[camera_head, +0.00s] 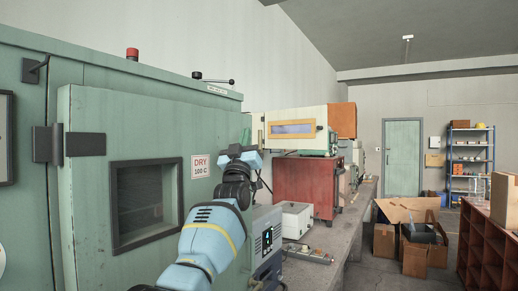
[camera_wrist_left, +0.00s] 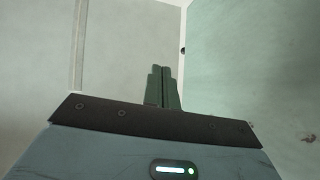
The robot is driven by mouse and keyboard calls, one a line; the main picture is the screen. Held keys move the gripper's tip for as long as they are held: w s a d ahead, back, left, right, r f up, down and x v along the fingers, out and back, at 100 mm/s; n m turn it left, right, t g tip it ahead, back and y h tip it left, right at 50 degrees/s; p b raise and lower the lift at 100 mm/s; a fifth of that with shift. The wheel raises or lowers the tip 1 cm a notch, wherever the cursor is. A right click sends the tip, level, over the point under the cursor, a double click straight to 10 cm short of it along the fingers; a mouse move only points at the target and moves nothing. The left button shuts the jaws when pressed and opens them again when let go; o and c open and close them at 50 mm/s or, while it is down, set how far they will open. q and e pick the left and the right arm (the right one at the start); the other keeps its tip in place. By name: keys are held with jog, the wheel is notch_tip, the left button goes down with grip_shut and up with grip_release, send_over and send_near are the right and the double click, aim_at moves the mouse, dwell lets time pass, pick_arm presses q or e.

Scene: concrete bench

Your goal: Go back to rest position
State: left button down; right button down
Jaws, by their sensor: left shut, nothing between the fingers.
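My left arm, pale blue with dark joints, reaches up in the head view in front of a large green cabinet (camera_head: 140,125). My left gripper (camera_head: 246,136) is raised beside the cabinet's right edge, near the white "DRY 100 C" sign (camera_head: 200,166). In the left wrist view the left gripper (camera_wrist_left: 162,70) has its two dark fingers together, with nothing between them. My right gripper is in neither view.
The green cabinet stands close on the left. A concrete bench (camera_head: 345,228) runs away on the right, holding a white box (camera_head: 296,220), a red cabinet (camera_head: 305,184) and other equipment. Cardboard boxes (camera_head: 415,257) and a brown shelf unit (camera_head: 482,250) stand farther right.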

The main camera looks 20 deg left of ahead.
pick_arm(q)
jog(key=d+f+m+g+h, duration=0.3)
jog(key=f, duration=1.7)
jog(key=d+f+m+g+h, duration=0.2)
jog(key=f, duration=1.8)
jog(key=s+d+f+g+h, duration=0.1)
jog(key=s+f, duration=0.3)
jog(key=f, duration=0.3)
jog(key=s+d+f+g+h, duration=0.1)
jog(key=s+f+g, duration=0.1)
jog(key=s+f, duration=0.35)
jog(key=s+d+f+m+g+p, duration=0.1)
jog(key=s+d+f+g, duration=0.1)
jog(key=s+f, duration=0.8)
jog(key=s+d+f+m+g, duration=0.1)
jog(key=s+d+f+g, duration=0.2)
jog(key=s+f, duration=0.75)
jog(key=s+d+f+g, duration=0.2)
jog(key=s+f, duration=0.1)
jog(key=s, duration=1)
jog(key=s+d+f+g+h, duration=0.1)
jog(key=s+d+f+g, duration=0.1)
jog(key=s, duration=1.2)
jog(key=shift+s+f+g, duration=0.3)
jog(key=shift+f+g, duration=0.15)
jog(key=shift+g, duration=0.25)
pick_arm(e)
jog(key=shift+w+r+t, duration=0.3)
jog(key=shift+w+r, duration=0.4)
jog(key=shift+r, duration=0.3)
